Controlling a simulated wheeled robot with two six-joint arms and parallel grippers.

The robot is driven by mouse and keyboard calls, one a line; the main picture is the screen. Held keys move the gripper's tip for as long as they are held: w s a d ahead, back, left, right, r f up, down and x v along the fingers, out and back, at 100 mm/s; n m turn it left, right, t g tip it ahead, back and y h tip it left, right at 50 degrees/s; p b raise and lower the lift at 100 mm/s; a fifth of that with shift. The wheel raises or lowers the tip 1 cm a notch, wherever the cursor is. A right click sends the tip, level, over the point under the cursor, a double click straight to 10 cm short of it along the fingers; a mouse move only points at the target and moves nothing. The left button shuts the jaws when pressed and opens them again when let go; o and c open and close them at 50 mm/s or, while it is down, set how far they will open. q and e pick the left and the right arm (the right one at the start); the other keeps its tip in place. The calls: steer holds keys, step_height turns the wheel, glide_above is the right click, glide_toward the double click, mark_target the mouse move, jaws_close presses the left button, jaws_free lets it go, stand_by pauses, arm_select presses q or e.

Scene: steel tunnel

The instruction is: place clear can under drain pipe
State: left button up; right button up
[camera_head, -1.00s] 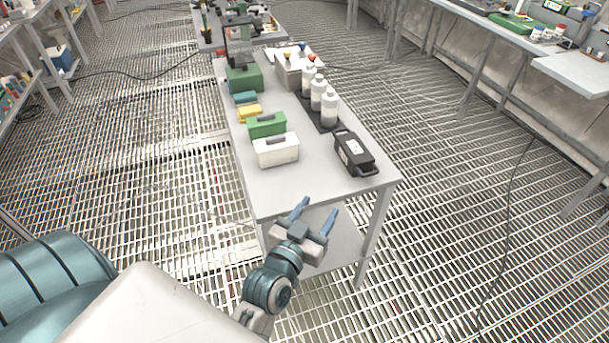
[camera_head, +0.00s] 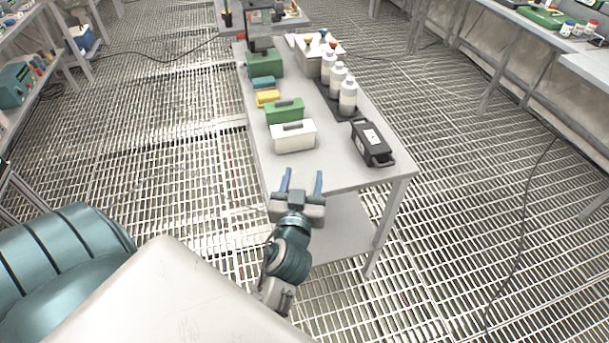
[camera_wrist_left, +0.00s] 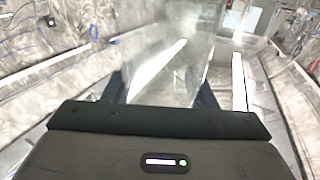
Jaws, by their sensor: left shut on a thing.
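My left gripper (camera_head: 302,180) has its blue fingers apart at the front edge of the grey table, pointing away from me. In the left wrist view a see-through can (camera_wrist_left: 178,62) stands out between the dark fingers of the same gripper (camera_wrist_left: 160,90), which is shut on it. The can is so clear that I cannot make it out in the head view. I cannot pick out a drain pipe in either view. My right gripper is not in view.
The grey table (camera_head: 335,178) carries a white case (camera_head: 293,137), a green case (camera_head: 285,111), a black case (camera_head: 371,144) and white bottles (camera_head: 347,97). Side benches, such as the right one (camera_head: 590,68), line the tunnel. The grating floor (camera_head: 480,200) right of the table is open.

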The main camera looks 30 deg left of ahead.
arm_select(q)
steer(key=shift+a, duration=0.1)
steer(key=shift+w+a+r, duration=0.1)
steer(key=shift+w+a, duration=0.05)
steer(key=shift+w, duration=0.25)
steer(key=w+a+f, duration=0.1)
steer(key=w+a, duration=0.1)
steer(key=w, duration=0.2)
steer(key=w+a+f, duration=0.2)
steer(key=w+a, duration=0.1)
steer(key=w, duration=0.1)
steer(key=w+a+f, duration=0.2)
steer(key=w+a, duration=0.1)
steer(key=w, duration=0.1)
steer(key=shift+w, duration=0.4)
steer(key=shift+r, duration=0.1)
steer(key=shift+f+b, duration=0.2)
steer(key=shift+b, duration=0.25)
steer(key=o, duration=1)
steer(key=shift+o, duration=0.2)
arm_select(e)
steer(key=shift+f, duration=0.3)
